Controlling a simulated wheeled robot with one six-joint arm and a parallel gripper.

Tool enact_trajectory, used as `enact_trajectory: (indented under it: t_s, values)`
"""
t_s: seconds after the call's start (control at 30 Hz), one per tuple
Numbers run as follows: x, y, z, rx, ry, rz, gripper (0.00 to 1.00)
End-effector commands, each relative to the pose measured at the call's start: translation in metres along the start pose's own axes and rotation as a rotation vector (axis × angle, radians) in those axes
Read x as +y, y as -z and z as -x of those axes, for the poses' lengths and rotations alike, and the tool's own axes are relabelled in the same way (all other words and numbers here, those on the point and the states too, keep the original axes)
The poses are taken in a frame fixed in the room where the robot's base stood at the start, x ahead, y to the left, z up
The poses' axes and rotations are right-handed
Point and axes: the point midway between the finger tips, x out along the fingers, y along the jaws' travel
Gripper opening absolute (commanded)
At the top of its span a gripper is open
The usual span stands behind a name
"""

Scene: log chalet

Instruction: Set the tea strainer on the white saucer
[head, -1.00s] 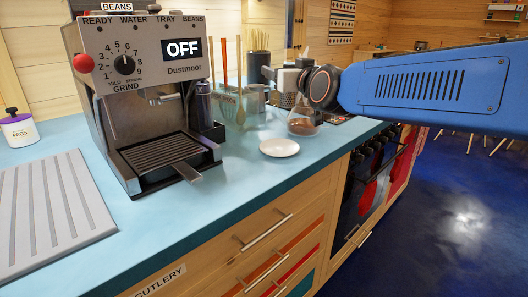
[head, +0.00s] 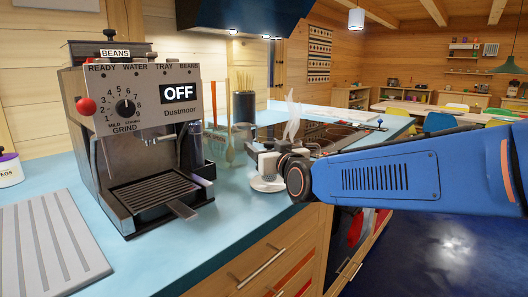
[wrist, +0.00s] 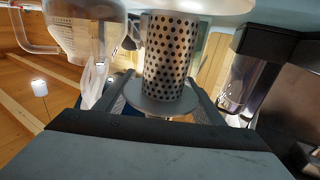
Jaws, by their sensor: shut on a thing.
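The tea strainer is a perforated metal cylinder with a round flange (wrist: 167,60), seen in the wrist view. My gripper (wrist: 160,98) is shut on it, one finger on each side near the flange. The white saucer shows at the top edge of the wrist view (wrist: 205,5), at the strainer's far end; I cannot tell whether they touch. In the head view the saucer (head: 266,185) lies on the blue counter directly below my gripper (head: 268,163). There the strainer is mostly hidden by the gripper.
The coffee machine (head: 140,140) stands left of my gripper, with its drip tray sticking out. A glass jug (wrist: 75,30) is close by in the wrist view. A utensil holder (head: 243,108) stands behind. The counter's front edge is near; bare counter lies between machine and saucer.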

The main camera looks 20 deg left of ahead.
Motion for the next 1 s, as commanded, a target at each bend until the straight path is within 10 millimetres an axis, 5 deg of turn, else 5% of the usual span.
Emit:
enact_trajectory:
  t_s: [0.47,0.5,0.57,1.0]
  values:
    - [0.0,-0.0143,0.0002,0.001,0.0,0.001,0.35]
    - [0.0,-0.0145,0.0002,0.001,0.0,0.001,0.67]
    - [0.0,-0.0144,0.0002,0.001,0.0,0.001,0.81]
    - [-0.0002,-0.0112,0.0055,0.001,0.001,0.001,0.81]
